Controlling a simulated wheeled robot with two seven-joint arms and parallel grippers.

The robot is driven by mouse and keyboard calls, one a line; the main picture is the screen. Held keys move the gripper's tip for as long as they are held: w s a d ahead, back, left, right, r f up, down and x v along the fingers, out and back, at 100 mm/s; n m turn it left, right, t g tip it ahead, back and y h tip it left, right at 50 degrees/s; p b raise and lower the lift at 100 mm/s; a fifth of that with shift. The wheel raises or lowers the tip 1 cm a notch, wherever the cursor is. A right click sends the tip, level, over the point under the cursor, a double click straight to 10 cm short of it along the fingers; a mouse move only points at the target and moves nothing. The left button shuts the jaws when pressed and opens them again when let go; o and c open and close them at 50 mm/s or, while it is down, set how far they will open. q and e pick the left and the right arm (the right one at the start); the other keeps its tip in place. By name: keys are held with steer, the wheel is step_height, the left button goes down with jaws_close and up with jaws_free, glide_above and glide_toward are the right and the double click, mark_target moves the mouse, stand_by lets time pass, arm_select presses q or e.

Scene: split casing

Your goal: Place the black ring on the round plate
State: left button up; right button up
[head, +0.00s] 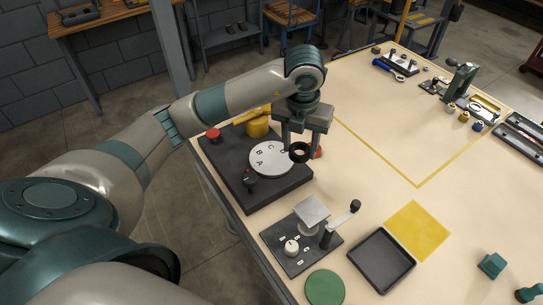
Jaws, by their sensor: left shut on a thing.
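The black ring (299,153) is in my left gripper (300,146), which is shut on it. The gripper points down, and the ring shows just below it, in front of the right edge of the round plate. The round plate (263,161) is pale, with letters on its face, and lies on a dark base block (243,188). The ring and gripper hide part of the plate's right side. I cannot tell whether the ring touches the plate. My right gripper is not in view.
A crank device (302,240), black tray (381,262), green disc (324,287) and yellow square (418,230) lie nearer. The table's middle is clear.

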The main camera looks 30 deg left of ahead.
arm_select(q)
steer(key=w+a+f+p, duration=0.1)
steer(key=a+f, duration=0.1)
steer(key=a, duration=0.1)
steer(key=w+a+f+p, duration=0.1)
steer(key=a+f, duration=0.1)
steer(key=a, duration=0.2)
steer(key=w+a+f+p, duration=0.1)
steer(key=a+f+p, duration=0.1)
steer(key=a, duration=0.1)
steer(key=shift+w+a, duration=0.1)
steer(key=shift+a, duration=0.05)
steer(key=shift+w+a+f, duration=0.15)
steer(key=shift+a+f, duration=0.25)
steer(key=shift+f, duration=0.1)
steer(key=shift+f+p, duration=0.55)
steer(key=shift+f, duration=0.05)
step_height(320, 180, down, 2)
steer(key=shift+p, duration=0.55)
steer(key=shift+f, duration=0.35)
steer(key=shift+f, duration=0.1)
